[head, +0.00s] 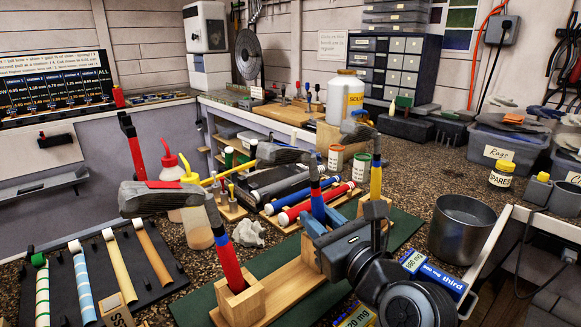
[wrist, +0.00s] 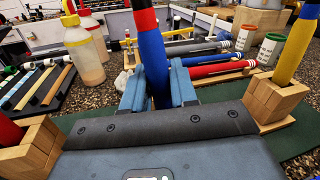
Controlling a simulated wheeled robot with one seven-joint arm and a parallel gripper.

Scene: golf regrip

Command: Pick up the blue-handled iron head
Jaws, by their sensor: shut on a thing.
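The blue-handled iron head has a grey metal head (head: 281,153) and a blue handle (head: 317,203) with a red band near the top. It is upright, the middle of three similar iron heads. My gripper (head: 328,222) is shut on the blue handle. In the wrist view the blue handle (wrist: 152,55) stands between the pale blue fingers of my gripper (wrist: 158,92). The handle's lower end is hidden behind my gripper, so I cannot tell whether it sits in its wooden socket (head: 309,252).
A red-handled iron head (head: 228,258) stands left in a wooden socket (head: 243,300). A yellow-handled one (head: 375,180) stands close on the right. Behind lie blue and red grips (head: 318,204). A yellow-capped bottle (head: 196,222) is at left, a metal pot (head: 461,230) at right.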

